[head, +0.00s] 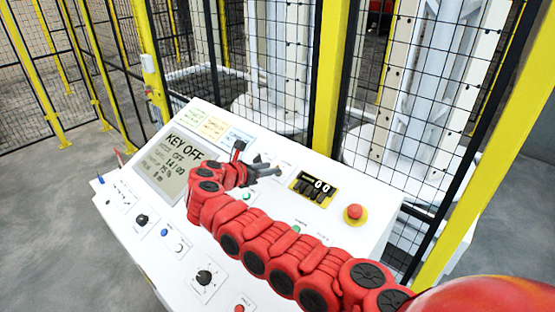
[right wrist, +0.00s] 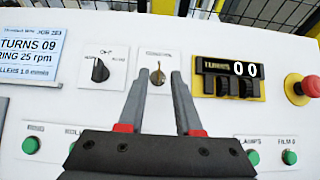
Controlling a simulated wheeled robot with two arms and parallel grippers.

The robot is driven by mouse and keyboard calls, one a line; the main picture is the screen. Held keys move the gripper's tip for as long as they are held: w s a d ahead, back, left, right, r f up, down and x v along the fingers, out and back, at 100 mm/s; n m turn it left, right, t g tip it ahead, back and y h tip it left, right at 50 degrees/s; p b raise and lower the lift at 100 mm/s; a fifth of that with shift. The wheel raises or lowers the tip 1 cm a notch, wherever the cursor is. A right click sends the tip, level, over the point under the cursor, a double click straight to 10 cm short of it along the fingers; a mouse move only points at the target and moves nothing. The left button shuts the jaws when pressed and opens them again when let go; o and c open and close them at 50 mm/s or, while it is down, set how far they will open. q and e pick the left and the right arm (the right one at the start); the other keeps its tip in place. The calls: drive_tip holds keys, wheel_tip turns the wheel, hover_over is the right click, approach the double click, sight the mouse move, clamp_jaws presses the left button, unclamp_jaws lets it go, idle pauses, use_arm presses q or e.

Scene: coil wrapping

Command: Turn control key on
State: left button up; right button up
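The control key (right wrist: 157,76) is a small brass-coloured key upright in its switch on a white label plate. It sits between the tips of my right gripper (right wrist: 159,84), whose two dark fingers are apart on either side of it. I cannot tell if either finger touches it. In the head view my right gripper (head: 268,167) is over the upper middle of the white console (head: 345,222), and the key cannot be made out there. The console's screen (head: 177,158) reads KEY OFF. My left gripper is out of view.
A black selector knob (right wrist: 99,70) is left of the key. A yellow-framed counter (right wrist: 229,78) showing 00 is to its right, then a red emergency button (right wrist: 309,86). Green buttons (right wrist: 30,146) line the lower panel. Yellow-posted mesh fencing (head: 327,75) stands behind the console.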

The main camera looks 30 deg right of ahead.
drive_tip(key=shift+p+x, duration=0.65)
drive_tip(key=shift+x, duration=1.7)
drive_tip(key=shift+a, duration=0.1)
drive_tip(key=shift+r, duration=0.1)
drive_tip(key=shift+c, duration=0.6)
clamp_jaws()
